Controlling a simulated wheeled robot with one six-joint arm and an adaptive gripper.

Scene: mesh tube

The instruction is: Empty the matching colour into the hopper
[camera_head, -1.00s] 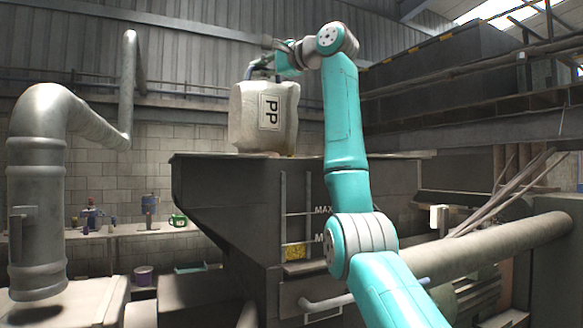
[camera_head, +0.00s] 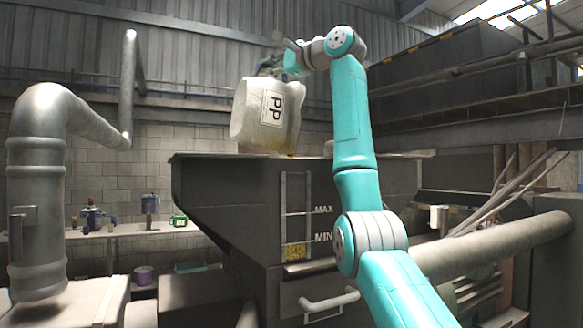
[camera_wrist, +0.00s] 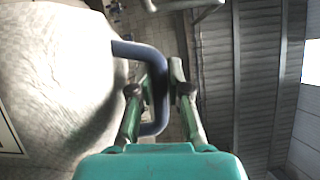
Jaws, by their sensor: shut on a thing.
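A whitish sack (camera_head: 247,118) with a "PP" label hangs over the dark hopper (camera_head: 225,190), tilted. Its lower right part looks yellowish. In the wrist view the sack (camera_wrist: 50,70) fills the left side, with a dark blue loop handle (camera_wrist: 125,48) at its edge. My gripper (camera_head: 276,66) is at the top of the sack; in the wrist view its fingers are shut on the handle. The hopper's sight window (camera_head: 296,251) shows yellow material near the MIN mark. The hopper's inside is hidden, and I cannot tell whether anything is pouring.
A grey pipe (camera_head: 38,190) stands at the left. A bench (camera_head: 125,231) behind holds several small containers, one of them green (camera_head: 179,220). A purple bucket (camera_head: 144,275) is below it. A thick horizontal pipe (camera_head: 500,245) and dark beams fill the right side.

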